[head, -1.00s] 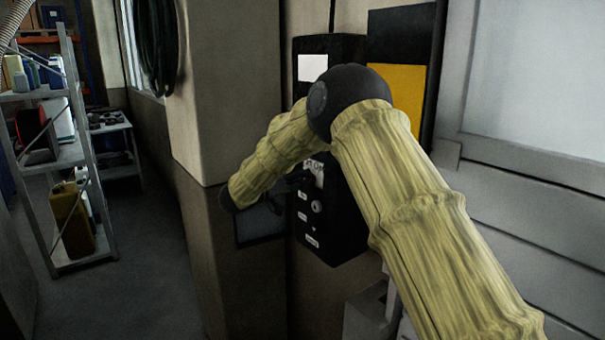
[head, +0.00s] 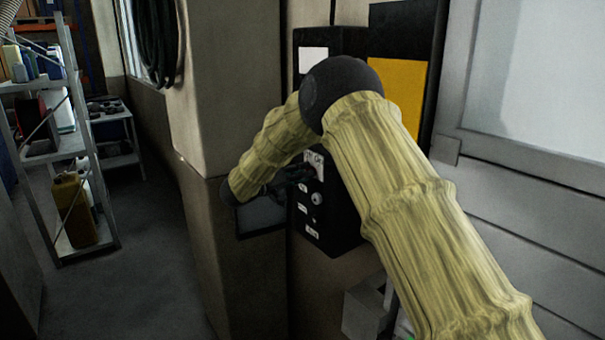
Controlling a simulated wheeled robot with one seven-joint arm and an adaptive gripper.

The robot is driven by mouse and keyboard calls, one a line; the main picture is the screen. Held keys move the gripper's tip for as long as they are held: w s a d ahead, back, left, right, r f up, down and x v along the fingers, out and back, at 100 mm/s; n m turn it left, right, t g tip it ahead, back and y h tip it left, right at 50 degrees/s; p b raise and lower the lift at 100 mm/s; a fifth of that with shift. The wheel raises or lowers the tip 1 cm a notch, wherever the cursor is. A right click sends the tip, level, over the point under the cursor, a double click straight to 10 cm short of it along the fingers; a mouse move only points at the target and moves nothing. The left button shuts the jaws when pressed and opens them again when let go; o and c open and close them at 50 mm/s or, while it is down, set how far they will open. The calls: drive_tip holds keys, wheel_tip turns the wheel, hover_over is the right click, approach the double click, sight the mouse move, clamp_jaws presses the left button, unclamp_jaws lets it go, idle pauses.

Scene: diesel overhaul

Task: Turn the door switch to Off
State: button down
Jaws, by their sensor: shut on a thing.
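The black control box (head: 340,222) hangs on the beige wall in the middle of the head view, with white labels and a round light knob (head: 316,198) on its face. My arm covers its upper part. My dark gripper (head: 301,176) is at the left side of the box's face, below and left of a white label plate (head: 314,161). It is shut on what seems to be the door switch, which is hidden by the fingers. The switch's position cannot be read.
A beige pillar (head: 215,90) stands close left of the gripper. A grey screen-like panel (head: 262,217) is below the wrist. A white door (head: 530,190) is at right. Shelves with a yellow canister (head: 75,208) stand at far left, beside open floor.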

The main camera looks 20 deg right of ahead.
drive_tip(key=c, duration=1.4)
unclamp_jaws()
drive_tip(key=v, duration=1.2)
drive_tip(key=shift+f, duration=0.1)
